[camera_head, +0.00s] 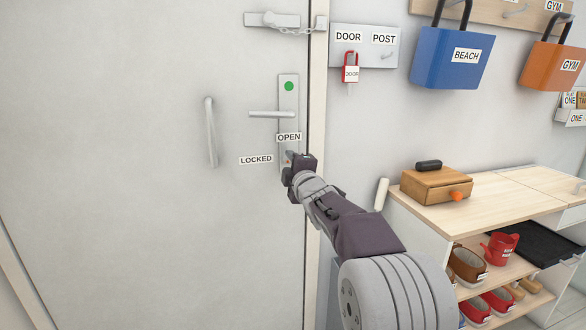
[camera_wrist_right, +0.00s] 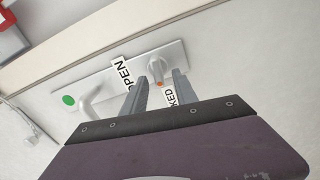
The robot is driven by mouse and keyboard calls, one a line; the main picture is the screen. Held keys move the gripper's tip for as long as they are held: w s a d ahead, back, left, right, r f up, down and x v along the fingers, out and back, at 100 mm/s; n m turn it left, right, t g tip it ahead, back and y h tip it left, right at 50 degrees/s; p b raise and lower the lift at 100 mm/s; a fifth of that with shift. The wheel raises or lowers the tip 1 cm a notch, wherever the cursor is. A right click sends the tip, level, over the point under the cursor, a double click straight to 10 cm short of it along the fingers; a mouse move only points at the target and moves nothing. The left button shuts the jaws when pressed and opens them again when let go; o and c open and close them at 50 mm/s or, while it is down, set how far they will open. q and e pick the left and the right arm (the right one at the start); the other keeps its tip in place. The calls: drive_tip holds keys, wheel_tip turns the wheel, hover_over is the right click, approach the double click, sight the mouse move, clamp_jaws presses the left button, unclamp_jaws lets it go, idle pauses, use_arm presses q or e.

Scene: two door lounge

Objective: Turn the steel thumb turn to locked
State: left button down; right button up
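The steel thumb turn (camera_wrist_right: 157,70) sits low on the steel lock plate (camera_head: 288,95) of the pale door. In the head view only a small part of the thumb turn (camera_head: 289,155) shows beside my gripper. The OPEN label (camera_head: 288,137) is above it and the LOCKED label (camera_head: 256,160) is to its left. My right gripper (camera_head: 291,168) is at the plate's lower end. In the right wrist view its two fingers (camera_wrist_right: 160,79) are apart, with the thumb turn showing between their tips; I cannot tell whether they touch it. An orange mark shows by the turn. My left gripper is not in view.
A lever handle (camera_head: 270,114) and a green dot are higher on the plate. At right stands a shelf unit (camera_head: 520,192) with a wooden box (camera_head: 436,186). Large padlocks hang above it.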

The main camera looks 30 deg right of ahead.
drive_tip(key=v, duration=0.8)
drive_tip(key=shift+p, duration=0.35)
